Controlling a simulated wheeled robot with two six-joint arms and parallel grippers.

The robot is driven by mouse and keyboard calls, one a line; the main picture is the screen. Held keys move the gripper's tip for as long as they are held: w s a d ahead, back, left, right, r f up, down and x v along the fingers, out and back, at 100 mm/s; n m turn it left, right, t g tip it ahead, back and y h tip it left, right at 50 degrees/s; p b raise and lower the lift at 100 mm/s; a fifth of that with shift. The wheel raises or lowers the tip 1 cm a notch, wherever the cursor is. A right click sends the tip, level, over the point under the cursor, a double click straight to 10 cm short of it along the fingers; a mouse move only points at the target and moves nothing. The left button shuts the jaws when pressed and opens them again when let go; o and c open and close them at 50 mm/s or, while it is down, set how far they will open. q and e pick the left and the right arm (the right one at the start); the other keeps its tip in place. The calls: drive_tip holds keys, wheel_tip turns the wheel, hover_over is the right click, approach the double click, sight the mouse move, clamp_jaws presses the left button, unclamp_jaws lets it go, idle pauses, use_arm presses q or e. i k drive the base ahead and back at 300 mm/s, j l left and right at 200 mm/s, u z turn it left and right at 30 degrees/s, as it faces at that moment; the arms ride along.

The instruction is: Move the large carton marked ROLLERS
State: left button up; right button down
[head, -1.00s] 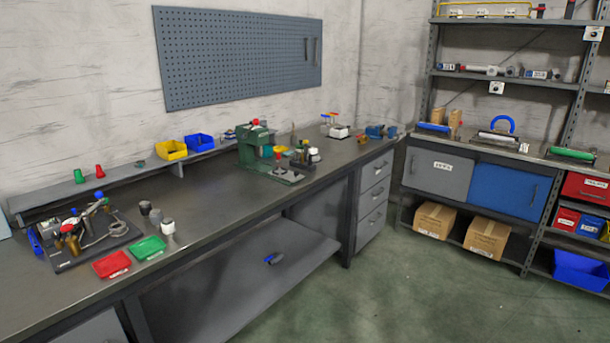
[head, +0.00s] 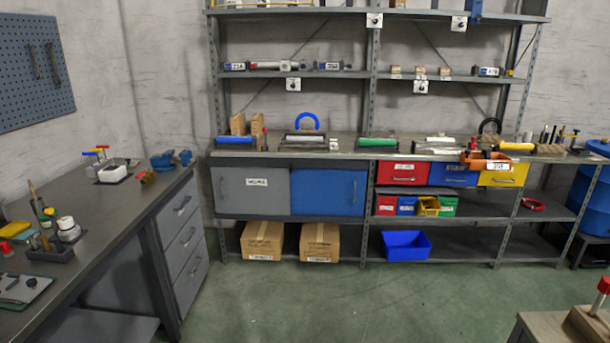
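Two large brown cartons stand side by side on the bottom shelf of the rack at the back, in the head view. The left carton (head: 262,240) is below the grey sliding door. The right carton (head: 320,242) is below the blue door. Each has a white label low on its front. The print is too small to read, so I cannot tell which one is marked ROLLERS. Neither of my grippers is in view.
A blue bin (head: 406,245) sits right of the cartons on the bottom shelf (head: 470,248). A workbench (head: 105,225) with drawers runs along the left. A wooden block (head: 590,322) is at the lower right. The green floor (head: 370,300) before the rack is clear.

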sight(261, 239)
drive_tip(key=i, duration=0.85)
drive_tip(key=i+l+u, duration=0.1)
drive_tip(key=i, duration=0.75)
